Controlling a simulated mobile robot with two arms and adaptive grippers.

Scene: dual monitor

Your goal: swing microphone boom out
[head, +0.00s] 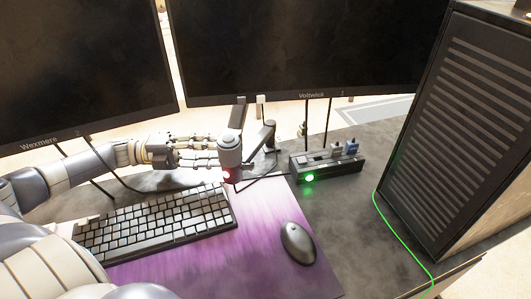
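The microphone (230,151) is a grey cylinder with a red light at its lower end. My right gripper is not in view.
Two monitors (300,45) stand behind. A keyboard (160,222) and mouse (298,242) lie on the purple mat (215,270). A hub (325,168) with a green light sits right of the boom. A black tower (455,130) and green cable (400,242) bound the right side.

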